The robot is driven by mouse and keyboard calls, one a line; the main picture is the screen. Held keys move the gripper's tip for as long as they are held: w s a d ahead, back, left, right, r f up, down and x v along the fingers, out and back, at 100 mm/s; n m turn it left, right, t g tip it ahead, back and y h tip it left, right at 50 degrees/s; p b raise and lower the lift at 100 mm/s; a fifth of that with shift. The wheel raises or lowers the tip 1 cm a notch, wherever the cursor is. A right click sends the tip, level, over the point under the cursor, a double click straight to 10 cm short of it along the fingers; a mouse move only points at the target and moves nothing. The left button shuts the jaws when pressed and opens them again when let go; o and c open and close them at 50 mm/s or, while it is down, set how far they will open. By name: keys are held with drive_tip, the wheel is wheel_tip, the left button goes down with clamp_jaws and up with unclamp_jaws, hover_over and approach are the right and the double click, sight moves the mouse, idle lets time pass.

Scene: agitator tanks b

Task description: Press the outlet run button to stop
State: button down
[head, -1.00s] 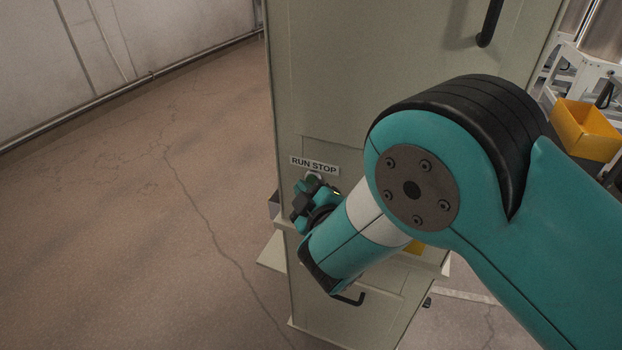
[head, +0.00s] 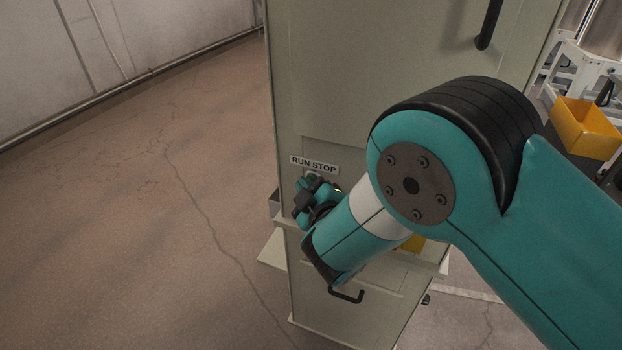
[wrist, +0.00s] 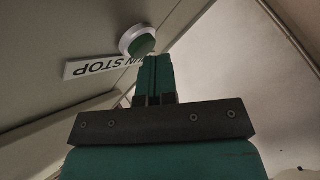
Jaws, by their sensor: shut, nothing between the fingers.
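The run button is a round green button (wrist: 142,46) in a pale ring, seen in the wrist view on the cabinet face beside a white label reading RUN STOP (wrist: 92,67). In the head view the label (head: 314,164) shows, while the button below it is mostly hidden by my gripper (head: 314,184). My gripper is shut and empty. In the wrist view its fingertips (wrist: 154,60) are close to the button's lower edge; I cannot tell whether they touch it.
The tall grey-green cabinet (head: 345,120) has a black handle (head: 490,24) above and another (head: 346,295) below. A yellow bin (head: 586,128) stands at the right near white frames. The floor (head: 130,220) at the left is clear.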

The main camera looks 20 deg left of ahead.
drive_tip(key=shift+w, duration=0.2)
idle(0.4)
drive_tip(key=shift+s+f, duration=0.1)
drive_tip(key=shift+s, duration=0.1)
drive_tip(key=shift+s+b, duration=0.7)
drive_tip(key=shift+b, duration=0.5)
